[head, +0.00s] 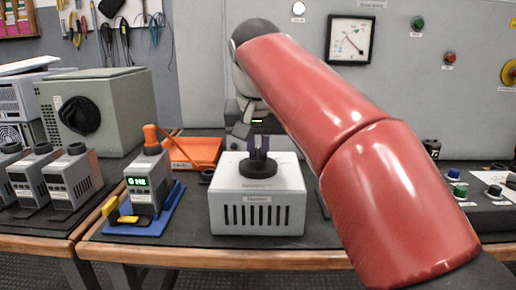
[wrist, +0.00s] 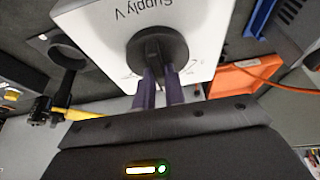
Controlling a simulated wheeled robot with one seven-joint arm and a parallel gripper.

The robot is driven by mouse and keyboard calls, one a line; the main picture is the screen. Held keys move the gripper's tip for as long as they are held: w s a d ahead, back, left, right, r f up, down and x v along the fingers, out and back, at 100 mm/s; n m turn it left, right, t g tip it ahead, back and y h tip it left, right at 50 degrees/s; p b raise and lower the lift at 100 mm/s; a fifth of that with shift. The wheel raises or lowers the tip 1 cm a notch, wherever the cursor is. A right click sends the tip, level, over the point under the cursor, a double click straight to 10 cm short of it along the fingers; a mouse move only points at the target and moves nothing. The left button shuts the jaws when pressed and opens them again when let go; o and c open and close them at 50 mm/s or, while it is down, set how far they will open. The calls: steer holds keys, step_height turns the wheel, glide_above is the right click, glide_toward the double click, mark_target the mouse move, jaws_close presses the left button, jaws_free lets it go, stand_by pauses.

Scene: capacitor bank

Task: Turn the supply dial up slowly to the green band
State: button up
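The supply dial (head: 259,168) is a round black knob with a raised bar, on top of a white box (head: 258,192) with vent slots. In the wrist view the dial (wrist: 170,46) sits beside upside-down "Supply V" lettering. My gripper (head: 260,148) points down at it from above. In the wrist view its two dark purple fingers (wrist: 157,76) stand close together, one on each side of the bar, and appear closed on it. A square wall gauge (head: 350,40) has a white face and a thin needle. I cannot make out a green band or the reading.
A small meter with a lit green display (head: 137,182) and an orange handle stands on a blue mat (head: 160,220) at left. An orange tray (head: 193,152) lies behind the box. Coloured knobs (head: 459,190) sit at right. My red arm crosses the right side.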

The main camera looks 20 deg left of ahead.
jaws_close()
steer(key=shift+r+p, duration=0.1)
steer(key=shift+p, duration=0.2)
steer(key=shift+r+m+h+p, duration=0.1)
steer(key=shift+m+h+p, duration=0.3)
steer(key=shift+m+p, duration=0.55)
steer(key=shift+a+m+h+p, duration=0.15)
steer(key=shift+m+h+p, duration=0.55)
steer(key=shift+m+p, duration=0.95)
steer(key=shift+m, duration=0.4)
steer(key=o, duration=0.6)
jaws_free()
